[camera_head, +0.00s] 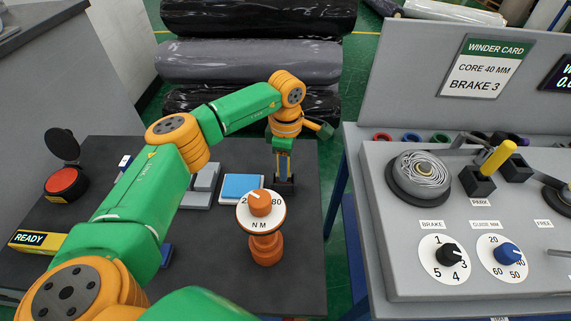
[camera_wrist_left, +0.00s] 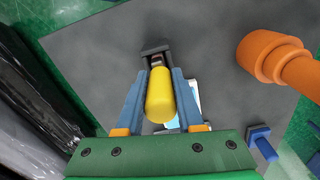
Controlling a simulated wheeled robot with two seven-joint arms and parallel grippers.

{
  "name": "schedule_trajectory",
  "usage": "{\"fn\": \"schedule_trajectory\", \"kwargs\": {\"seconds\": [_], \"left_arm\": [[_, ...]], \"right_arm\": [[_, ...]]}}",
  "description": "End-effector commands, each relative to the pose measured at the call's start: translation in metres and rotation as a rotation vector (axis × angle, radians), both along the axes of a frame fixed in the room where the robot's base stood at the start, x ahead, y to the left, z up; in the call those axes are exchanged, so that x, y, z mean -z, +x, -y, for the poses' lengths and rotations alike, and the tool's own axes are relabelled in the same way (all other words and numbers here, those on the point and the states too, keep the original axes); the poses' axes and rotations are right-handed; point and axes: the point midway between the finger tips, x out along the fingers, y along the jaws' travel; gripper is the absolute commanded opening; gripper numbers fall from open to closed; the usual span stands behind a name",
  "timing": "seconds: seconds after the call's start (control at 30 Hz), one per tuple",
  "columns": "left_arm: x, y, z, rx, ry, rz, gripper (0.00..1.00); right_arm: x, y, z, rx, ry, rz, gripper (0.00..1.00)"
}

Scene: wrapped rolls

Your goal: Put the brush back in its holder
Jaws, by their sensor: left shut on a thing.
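My left gripper (camera_head: 284,172) points down at the back right of the dark table. In the left wrist view its blue fingers (camera_wrist_left: 158,105) are shut on the yellow handle of the brush (camera_wrist_left: 160,97). The handle end faces the camera, and the bristles are hidden. A small dark block, apparently the holder (camera_head: 285,186), sits right below the fingers. It shows in the left wrist view as a dark bracket (camera_wrist_left: 156,48) at the far end of the handle. I cannot tell whether the brush is inside it. My right gripper is out of view.
An orange N M dial (camera_head: 260,204) on a post stands in front of the gripper. A blue-topped pad (camera_head: 241,187) lies left of it. A red button (camera_head: 62,181) and a READY box (camera_head: 38,241) are farther left. A grey console (camera_head: 455,215) stands right, across a gap.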

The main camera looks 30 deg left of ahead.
Motion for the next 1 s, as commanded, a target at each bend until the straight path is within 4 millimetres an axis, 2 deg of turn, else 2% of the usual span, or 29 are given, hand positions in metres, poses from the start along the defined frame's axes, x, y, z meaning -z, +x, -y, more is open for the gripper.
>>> {"fn": "schedule_trajectory", "kwargs": {"seconds": [0.3,0.57,0.6,0.7,1.0], "left_arm": [[0.0107,-0.0001,0.0,0.0,0.0,0.0,0.0],[0.0105,0.0,0.0,0.0,0.0,0.0,0.0],[0.0105,0.0,0.0,0.0,0.0,0.0,0.47],[0.0104,0.0,0.0001,0.0,0.0,0.0,0.71],[0.0086,0.0004,0.0001,0.0,-0.001,0.001,0.71]], "right_arm": [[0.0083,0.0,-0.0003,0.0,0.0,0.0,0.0],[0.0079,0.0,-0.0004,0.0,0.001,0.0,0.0],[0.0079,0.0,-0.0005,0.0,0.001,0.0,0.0],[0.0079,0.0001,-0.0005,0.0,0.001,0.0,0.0],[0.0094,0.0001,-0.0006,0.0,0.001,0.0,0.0]]}}
